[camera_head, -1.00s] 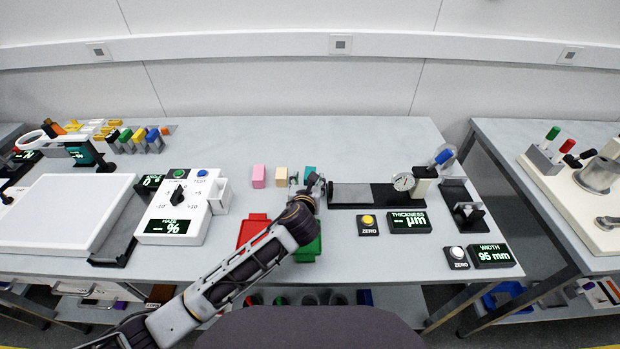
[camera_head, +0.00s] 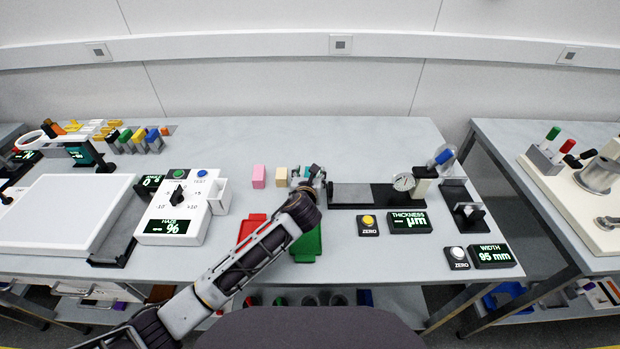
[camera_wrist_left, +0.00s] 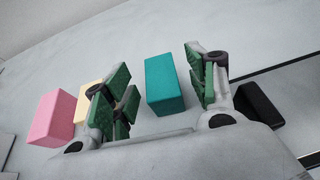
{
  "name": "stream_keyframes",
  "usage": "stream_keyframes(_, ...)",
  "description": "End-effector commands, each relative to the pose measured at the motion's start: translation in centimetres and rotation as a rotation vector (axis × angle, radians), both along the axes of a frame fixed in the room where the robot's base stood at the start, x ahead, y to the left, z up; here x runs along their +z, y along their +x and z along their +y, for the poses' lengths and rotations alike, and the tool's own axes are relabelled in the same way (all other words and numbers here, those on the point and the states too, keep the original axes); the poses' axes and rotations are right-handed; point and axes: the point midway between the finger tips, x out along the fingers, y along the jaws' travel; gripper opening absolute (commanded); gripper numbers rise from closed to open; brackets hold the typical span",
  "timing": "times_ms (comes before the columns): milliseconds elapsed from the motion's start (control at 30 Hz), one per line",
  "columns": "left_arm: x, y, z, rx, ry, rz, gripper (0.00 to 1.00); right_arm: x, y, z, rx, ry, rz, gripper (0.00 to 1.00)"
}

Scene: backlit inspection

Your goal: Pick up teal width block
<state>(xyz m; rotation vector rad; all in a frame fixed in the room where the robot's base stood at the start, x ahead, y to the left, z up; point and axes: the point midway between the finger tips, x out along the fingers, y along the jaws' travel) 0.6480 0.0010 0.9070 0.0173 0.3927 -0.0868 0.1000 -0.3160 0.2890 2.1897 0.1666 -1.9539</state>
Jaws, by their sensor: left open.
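The teal width block (camera_wrist_left: 165,84) stands on the table in the left wrist view, between the spread fingers of my left gripper (camera_wrist_left: 160,88). A gap shows between the block and the fingers on both sides. In the head view only a bit of the teal block (camera_head: 310,170) shows, partly hidden behind my left gripper (camera_head: 307,178). The left gripper is open and holds nothing. My right gripper is not in view.
A cream block (camera_head: 282,176) and a pink block (camera_head: 259,176) stand left of the teal block. A thickness gauge with a dark base (camera_head: 375,204) stands to the right. Red (camera_head: 250,229) and green (camera_head: 308,244) trays lie in front, partly behind my arm.

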Motion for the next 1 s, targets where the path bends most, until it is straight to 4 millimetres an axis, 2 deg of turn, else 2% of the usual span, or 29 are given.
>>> stream_keyframes(300, -0.8, 1.8, -0.2, -0.002, 0.000, 0.000, 0.57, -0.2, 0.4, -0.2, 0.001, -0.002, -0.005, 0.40)
stream_keyframes(767, -0.8, 1.9, -0.2, -0.001, 0.001, 0.000, 0.57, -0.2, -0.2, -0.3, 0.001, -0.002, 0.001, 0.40)
stream_keyframes(867, -0.8, 1.9, -0.2, -0.001, 0.001, 0.000, 0.48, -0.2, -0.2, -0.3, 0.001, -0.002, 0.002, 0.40)
stream_keyframes(1000, -0.8, 1.9, -0.2, -0.001, 0.001, 0.000, 0.30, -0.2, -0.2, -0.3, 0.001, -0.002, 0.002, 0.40)
